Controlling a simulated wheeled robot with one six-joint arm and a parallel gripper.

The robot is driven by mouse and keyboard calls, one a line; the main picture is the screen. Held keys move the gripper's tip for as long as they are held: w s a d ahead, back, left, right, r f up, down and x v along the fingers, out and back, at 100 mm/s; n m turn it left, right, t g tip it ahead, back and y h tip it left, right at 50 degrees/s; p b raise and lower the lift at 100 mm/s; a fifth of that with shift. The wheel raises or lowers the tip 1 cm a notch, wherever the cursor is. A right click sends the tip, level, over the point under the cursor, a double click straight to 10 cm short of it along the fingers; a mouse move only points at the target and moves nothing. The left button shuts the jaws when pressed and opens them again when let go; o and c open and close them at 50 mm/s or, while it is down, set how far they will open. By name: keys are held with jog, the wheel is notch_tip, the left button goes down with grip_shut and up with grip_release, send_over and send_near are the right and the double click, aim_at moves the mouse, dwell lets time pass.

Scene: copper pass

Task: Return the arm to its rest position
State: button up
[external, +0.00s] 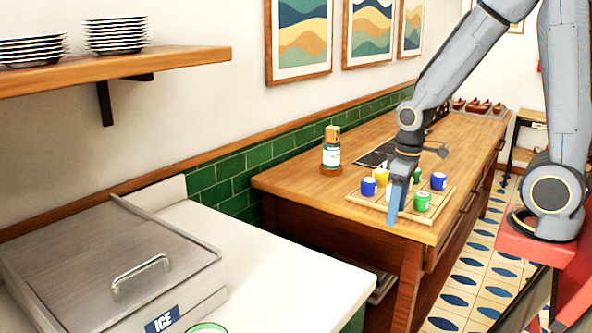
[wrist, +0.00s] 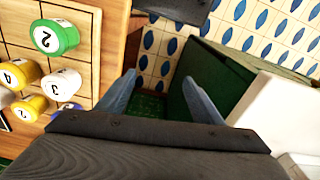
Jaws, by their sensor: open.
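My gripper (external: 396,205) hangs from my bent arm over the front edge of the wooden counter (external: 290,181), beside a wooden tray (external: 449,207) of numbered cups. In the wrist view the two fingers of my gripper (wrist: 160,95) are apart with nothing between them, above a green surface and the patterned floor. A green cup (external: 422,201), blue cups (external: 439,181) and a yellow cup (external: 381,176) stand on the tray. The wrist view shows a green cup marked 2 (wrist: 55,37) left of the fingers. My gripper partly hides the tray and a white cup.
A bottle (external: 331,152) stands at the counter's back left. A steel ice bin (external: 115,265) sits on the white counter (external: 300,280) at front left. A shelf with plates (external: 115,72) is above. Patterned floor (external: 470,290) is open at the right.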

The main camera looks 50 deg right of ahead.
jog(key=shift+s+a+f+m, duration=0.25)
jog(key=shift+s+a+m, duration=0.4)
jog(key=shift+a, duration=0.2)
jog(key=shift+w, duration=0.1)
dwell(0.6)
